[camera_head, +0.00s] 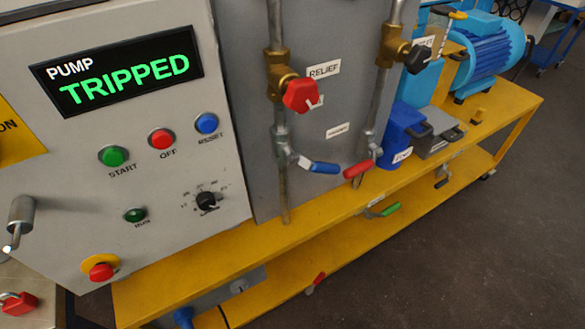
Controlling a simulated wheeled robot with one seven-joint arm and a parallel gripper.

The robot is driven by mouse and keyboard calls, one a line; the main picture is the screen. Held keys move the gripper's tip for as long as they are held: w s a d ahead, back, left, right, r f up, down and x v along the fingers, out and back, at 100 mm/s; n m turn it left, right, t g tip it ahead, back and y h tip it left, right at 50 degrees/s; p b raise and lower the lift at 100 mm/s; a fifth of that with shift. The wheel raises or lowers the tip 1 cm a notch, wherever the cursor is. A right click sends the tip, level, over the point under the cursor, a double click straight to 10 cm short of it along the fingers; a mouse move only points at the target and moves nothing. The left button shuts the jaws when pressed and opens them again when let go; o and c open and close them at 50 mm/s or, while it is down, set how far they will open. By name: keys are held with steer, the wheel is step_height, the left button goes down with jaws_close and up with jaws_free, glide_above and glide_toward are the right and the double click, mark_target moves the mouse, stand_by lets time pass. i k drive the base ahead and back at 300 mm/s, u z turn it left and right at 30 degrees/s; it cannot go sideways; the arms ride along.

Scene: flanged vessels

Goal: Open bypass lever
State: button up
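No label that I can read says bypass. A blue-handled lever (320,167) sits low on the left vertical pipe and points right, slightly downward. A red-handled lever (358,170) sits low on the right pipe and points left, its end near the blue one. A small white label (338,130) above them is too small to read. A green-handled lever (388,210) is under the yellow bench's front edge, and another red-handled lever (318,280) is at the lower shelf. I cannot tell which lever is the bypass. My gripper is not in view.
The pump panel (130,160) reads TRIPPED at left. A red knob (300,95) beside a RELIEF label and a black knob (418,58) stick out from the pipes. A blue motor (485,48) stands on the yellow bench (300,222). Floor (450,270) at lower right is clear.

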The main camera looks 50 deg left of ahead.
mark_target(294, 158)
steer(key=u, duration=1.75)
